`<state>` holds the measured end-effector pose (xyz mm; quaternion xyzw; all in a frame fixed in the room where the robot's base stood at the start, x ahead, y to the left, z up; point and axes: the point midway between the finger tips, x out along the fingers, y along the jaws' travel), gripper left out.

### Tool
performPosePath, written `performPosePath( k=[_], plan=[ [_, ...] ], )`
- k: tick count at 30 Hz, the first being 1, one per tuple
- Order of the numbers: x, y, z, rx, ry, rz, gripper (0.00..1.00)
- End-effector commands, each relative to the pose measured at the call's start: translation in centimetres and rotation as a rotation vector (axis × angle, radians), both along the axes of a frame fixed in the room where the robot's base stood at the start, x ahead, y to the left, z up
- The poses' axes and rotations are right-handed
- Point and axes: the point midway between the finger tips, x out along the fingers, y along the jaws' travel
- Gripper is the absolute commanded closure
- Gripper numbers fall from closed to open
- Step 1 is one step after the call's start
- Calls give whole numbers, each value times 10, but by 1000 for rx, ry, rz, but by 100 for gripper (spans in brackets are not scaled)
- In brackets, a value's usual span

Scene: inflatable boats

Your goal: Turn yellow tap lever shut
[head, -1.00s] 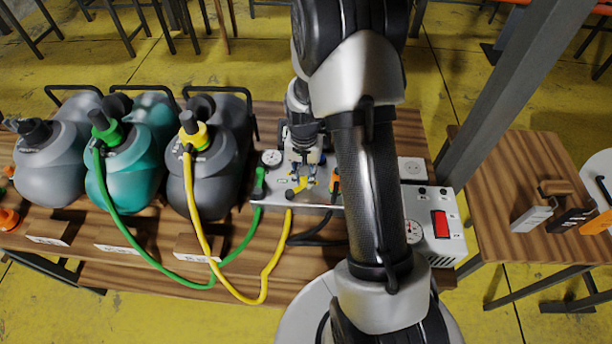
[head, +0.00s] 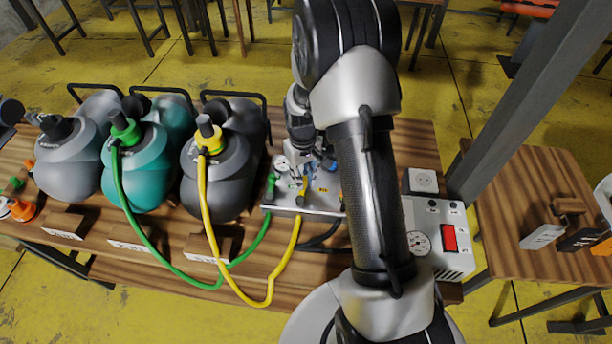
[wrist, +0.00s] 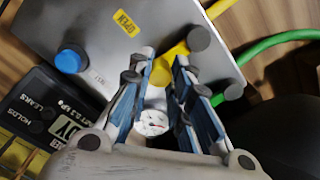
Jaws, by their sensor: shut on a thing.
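The yellow tap lever (wrist: 168,66) lies between the fingers of my gripper (wrist: 164,62) in the wrist view. The blue-padded fingers are shut on it. The lever sits on a grey metal panel (wrist: 108,62), beside a dark round end piece. A yellow label reading OPEN (wrist: 125,20) is on the panel next to it. In the head view my gripper (head: 309,172) is over the panel (head: 330,205), and the lever (head: 304,186) shows as a small yellow bit, partly hidden by the gripper and arm.
A gauge (wrist: 151,123) and a blue knob (wrist: 70,60) are close by on the panel. Green (head: 135,215) and yellow (head: 206,210) hoses run from the canisters to the panel. A grey box with a red switch (head: 449,238) stands right of my arm.

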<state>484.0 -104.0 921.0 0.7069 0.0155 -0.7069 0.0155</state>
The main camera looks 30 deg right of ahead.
Motion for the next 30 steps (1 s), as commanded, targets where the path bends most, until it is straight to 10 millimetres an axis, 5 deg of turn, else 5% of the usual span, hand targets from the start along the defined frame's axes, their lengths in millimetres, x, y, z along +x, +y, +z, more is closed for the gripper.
performPosePath(
  k=[19, 20, 30],
  plan=[
    [2, 3, 0, 0, 0, 52, 100],
    [2, 3, 0, 0, 0, 52, 80],
    [2, 2, 0, 0, 0, 51, 60]
  ],
)
